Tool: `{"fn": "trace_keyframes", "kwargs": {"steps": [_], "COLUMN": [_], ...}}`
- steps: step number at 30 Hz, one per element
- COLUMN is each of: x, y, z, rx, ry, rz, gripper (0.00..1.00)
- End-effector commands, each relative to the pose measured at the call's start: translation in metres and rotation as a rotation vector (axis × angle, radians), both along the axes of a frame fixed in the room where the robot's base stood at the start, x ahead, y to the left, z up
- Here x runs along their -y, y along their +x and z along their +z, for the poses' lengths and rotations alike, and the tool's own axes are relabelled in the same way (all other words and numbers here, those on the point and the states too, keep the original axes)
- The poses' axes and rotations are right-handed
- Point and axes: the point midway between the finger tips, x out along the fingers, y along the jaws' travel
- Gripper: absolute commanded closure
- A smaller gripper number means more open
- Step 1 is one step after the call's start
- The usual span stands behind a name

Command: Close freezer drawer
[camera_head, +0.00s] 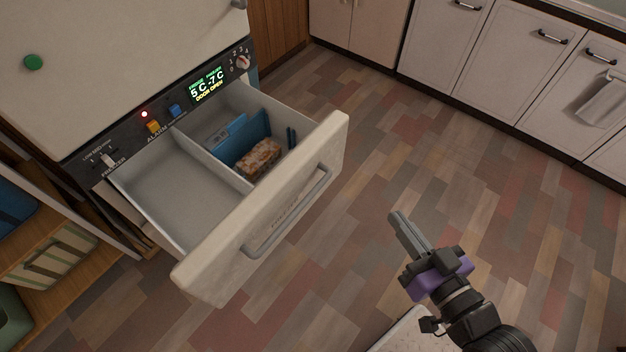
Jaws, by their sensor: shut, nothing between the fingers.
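The freezer drawer (262,207) is pulled out from the fridge, in the left half of the view. Its cream front carries a grey bar handle (290,212). A divider splits the inside: the left compartment looks empty, the right one holds a blue container (238,137) and a packaged food item (259,158).
A wooden shelf (60,265) with bins stands at the left, beside the fridge. White cabinets (517,45) with dark handles and a hanging towel (603,99) line the upper right. The wood-patterned floor between is clear.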

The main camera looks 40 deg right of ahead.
Motion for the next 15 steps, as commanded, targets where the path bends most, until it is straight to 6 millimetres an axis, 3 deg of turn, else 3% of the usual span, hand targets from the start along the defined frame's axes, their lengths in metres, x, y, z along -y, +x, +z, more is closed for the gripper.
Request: {"fn": "trace_keyframes", "kwargs": {"steps": [1,6,12,15], "x": [0.016,0.054,0.078,0.082], "y": [0.011,0.039,0.073,0.09], "z": [-0.025,-0.083,-0.127,-0.137], "rx": [0.006,0.012,0.047,0.076], "ry": [0.059,0.31,0.631,0.792], "rz": [-0.039,-0.123,-0.132,-0.098], "gripper": [1.0,1.0,1.0,1.0]}}
